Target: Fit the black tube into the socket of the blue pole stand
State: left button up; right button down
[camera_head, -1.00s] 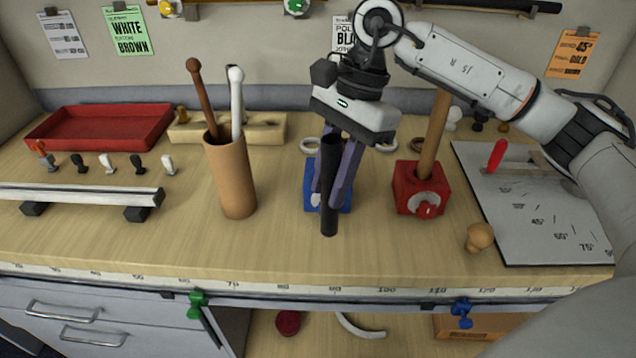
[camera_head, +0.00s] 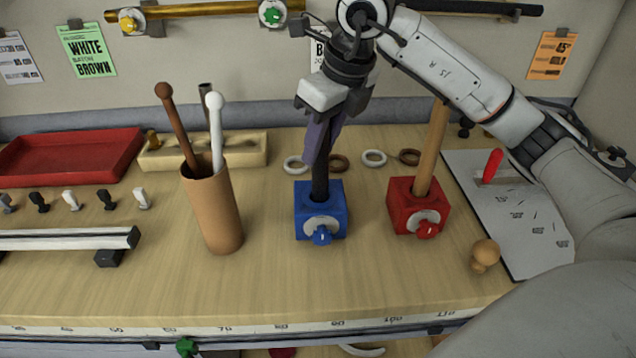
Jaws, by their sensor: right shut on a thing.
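The black tube (camera_head: 320,178) stands nearly upright, held in my right gripper (camera_head: 321,150). The gripper's fingers are shut around it from above and hide much of its upper part. The blue pole stand (camera_head: 320,212) is a cube on the table with a blue knob (camera_head: 321,236) on its front. The tube's lower end meets the top of the stand at the socket and appears to be in its opening; how deep it sits I cannot tell. My left gripper is not in view.
A red stand (camera_head: 417,205) with a wooden pole (camera_head: 434,150) is close on the right. A tan cup (camera_head: 212,212) with brown and white sticks stands left. Several rings, such as a white one (camera_head: 374,158), lie behind. A wooden knob (camera_head: 485,254) lies front right.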

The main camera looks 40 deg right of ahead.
jog(key=shift+f, duration=2.95)
jog(key=shift+f, duration=0.2)
jog(key=c, duration=1.5)
grip_release()
jog(key=shift+o, duration=0.2)
jog(key=shift+r, duration=0.1)
jog(key=shift+r, duration=0.2)
send_near(320, 170)
jog(key=shift+w+d+r, duration=0.2)
jog(key=shift+w+d, duration=0.15)
jog(key=shift+d, duration=0.15)
